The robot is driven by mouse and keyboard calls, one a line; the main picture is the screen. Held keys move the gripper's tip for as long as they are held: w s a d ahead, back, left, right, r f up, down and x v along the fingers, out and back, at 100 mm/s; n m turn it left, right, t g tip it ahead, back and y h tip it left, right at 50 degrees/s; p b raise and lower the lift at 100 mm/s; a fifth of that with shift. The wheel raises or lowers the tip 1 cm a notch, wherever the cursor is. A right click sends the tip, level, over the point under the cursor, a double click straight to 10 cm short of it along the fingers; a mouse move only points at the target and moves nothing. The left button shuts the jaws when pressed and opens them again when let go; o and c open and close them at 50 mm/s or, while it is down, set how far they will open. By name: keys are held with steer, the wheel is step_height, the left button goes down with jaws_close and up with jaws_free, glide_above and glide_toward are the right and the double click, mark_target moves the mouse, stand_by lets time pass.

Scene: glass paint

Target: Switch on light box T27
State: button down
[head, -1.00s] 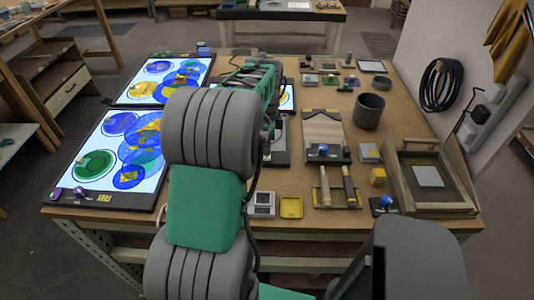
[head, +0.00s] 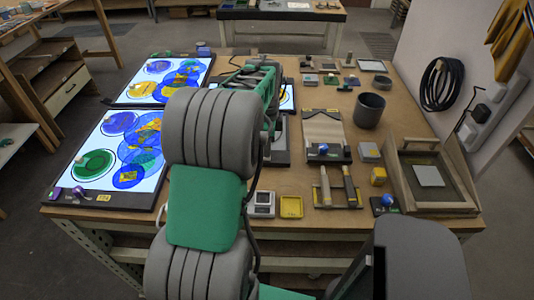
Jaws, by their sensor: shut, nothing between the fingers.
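Two lit light boxes with blue, green and yellow glass discs lie on the left of the bench in the head view, the front one (head: 88,184) and the back one (head: 203,72). A third lit panel (head: 287,97) shows partly behind my arm. A grey, unlit panel (head: 281,150) in a dark frame lies nearer, mostly hidden by my arm. The front box has a small yellow label (head: 103,198) and a purple knob (head: 78,193) on its front edge. I cannot read T27 on any label. My arm reaches over the bench middle and hides my gripper's fingers.
On the right are a grey pot (head: 369,110), a wooden-sided tray (head: 456,201), a dark-edged board (head: 323,130) and a tool rack (head: 335,203). Bare bench shows around the pot.

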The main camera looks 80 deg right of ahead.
steer(key=shift+f, duration=0.5)
steer(key=shift+r, duration=0.1)
steer(key=shift+r+p, duration=2.3)
steer(key=shift+r, duration=1.15)
